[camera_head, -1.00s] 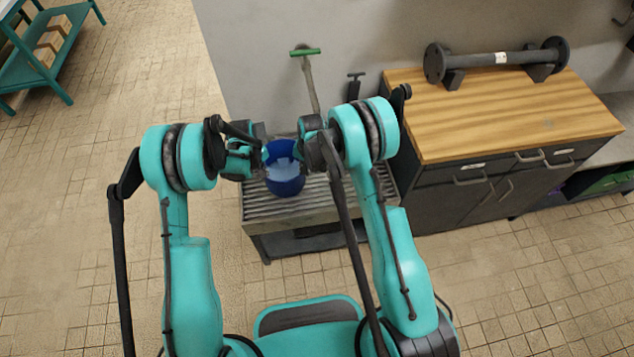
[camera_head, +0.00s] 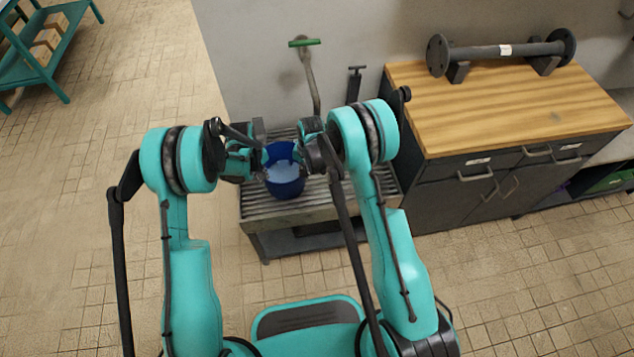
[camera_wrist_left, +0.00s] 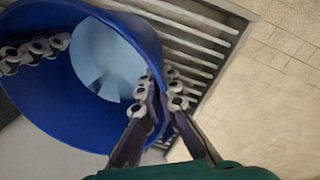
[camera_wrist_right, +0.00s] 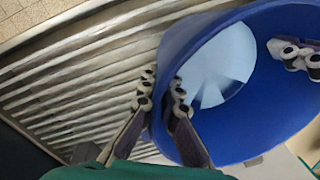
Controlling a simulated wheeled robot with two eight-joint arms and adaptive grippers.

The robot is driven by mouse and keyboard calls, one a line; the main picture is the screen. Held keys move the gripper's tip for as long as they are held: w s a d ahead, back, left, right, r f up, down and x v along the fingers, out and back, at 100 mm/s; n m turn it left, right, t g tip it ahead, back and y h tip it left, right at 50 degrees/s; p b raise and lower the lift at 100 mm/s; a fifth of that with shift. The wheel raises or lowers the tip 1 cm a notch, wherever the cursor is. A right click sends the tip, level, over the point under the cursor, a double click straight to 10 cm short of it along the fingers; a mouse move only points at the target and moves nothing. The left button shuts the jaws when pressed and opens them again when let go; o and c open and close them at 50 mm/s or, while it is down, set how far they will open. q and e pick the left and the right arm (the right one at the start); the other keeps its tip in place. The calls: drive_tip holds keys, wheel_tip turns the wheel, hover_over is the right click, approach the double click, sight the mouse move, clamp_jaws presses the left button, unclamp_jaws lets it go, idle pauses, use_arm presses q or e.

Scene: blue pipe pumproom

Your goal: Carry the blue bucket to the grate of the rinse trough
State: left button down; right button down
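The blue bucket (camera_head: 285,188) is upright over the slatted grate (camera_head: 325,203) of the rinse trough in the head view. A pale blue surface shows inside it. My left gripper (camera_head: 260,160) is at the bucket's left side and my right gripper (camera_head: 300,156) at its right side. In the left wrist view, the left fingers (camera_wrist_left: 160,95) pinch the bucket wall (camera_wrist_left: 50,105), one inside and one outside. The right fingers (camera_wrist_right: 163,95) pinch the opposite wall likewise in the right wrist view. I cannot tell whether the bucket's base touches the slats.
A dark cabinet with a wooden top (camera_head: 500,105) stands right of the trough, carrying a flanged pipe (camera_head: 505,50). A teal shelf (camera_head: 45,60) stands far left. The tiled floor at left is clear.

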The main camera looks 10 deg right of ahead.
use_arm(q)
drive_tip(key=c, duration=2.2)
unclamp_jaws()
drive_tip(key=shift+a+f, duration=0.25)
drive_tip(key=shift+f, duration=0.1)
use_arm(e)
drive_tip(key=c, duration=2.2)
unclamp_jaws()
drive_tip(key=shift+d+f, duration=0.2)
drive_tip(key=shift+f, duration=0.15)
use_arm(q)
drive_tip(key=o, duration=0.5)
drive_tip(key=shift+r, duration=0.15)
drive_tip(key=shift+c, duration=0.2)
use_arm(e)
drive_tip(key=o, duration=0.5)
drive_tip(key=shift+r, duration=0.1)
drive_tip(key=shift+c, duration=0.2)
use_arm(q)
drive_tip(key=shift+d, duration=0.1)
use_arm(e)
drive_tip(key=shift+a, duration=0.1)
use_arm(q)
drive_tip(key=shift+r, duration=0.1)
